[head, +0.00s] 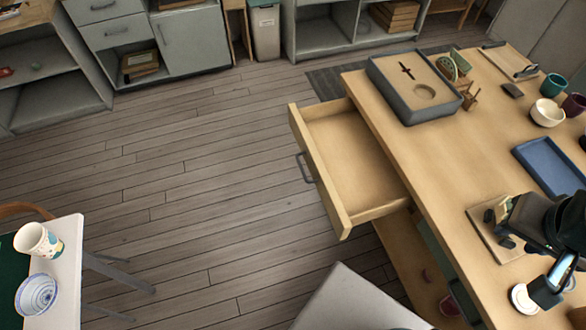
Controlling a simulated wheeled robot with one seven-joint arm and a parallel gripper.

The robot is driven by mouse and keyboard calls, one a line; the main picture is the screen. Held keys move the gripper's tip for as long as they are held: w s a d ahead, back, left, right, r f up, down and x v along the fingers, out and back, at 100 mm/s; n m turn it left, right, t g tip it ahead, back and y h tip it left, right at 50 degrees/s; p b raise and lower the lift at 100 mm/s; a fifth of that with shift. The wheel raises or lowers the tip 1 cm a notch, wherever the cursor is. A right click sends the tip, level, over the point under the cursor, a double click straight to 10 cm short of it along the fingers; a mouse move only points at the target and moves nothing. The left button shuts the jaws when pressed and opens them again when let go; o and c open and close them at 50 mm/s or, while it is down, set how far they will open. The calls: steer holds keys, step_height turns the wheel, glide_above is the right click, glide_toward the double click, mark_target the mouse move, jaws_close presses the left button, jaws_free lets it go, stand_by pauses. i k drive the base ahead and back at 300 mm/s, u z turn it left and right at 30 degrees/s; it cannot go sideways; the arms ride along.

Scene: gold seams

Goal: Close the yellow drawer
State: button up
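The yellow drawer (352,165) is a pale yellow wooden box, pulled well out from the left side of the wooden table (450,150). It looks empty, and its dark handle (304,168) is on the front panel facing left. My gripper (499,228) is black and sits over the right part of the tabletop, to the right of the drawer and apart from it. Its two dark fingertips look spread, with nothing visible held between them. A wooden board lies beneath them.
A grey tray (405,108) stands at the table's edge near the drawer. A blue tray (552,166), bowl (547,113) and cups lie further right. Wooden floor (200,190) left of the drawer is clear. A white table (66,275) stands lower left.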

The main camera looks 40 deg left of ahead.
mark_target(356, 182)
steer(key=z, duration=0.05)
steer(key=k, duration=0.65)
steer(key=u, duration=1.1)
steer(key=i, duration=1.15)
steer(key=u, duration=0.3)
steer(key=k, duration=0.5)
steer(key=u, duration=0.4)
steer(key=i, duration=0.55)
steer(key=z, duration=0.5)
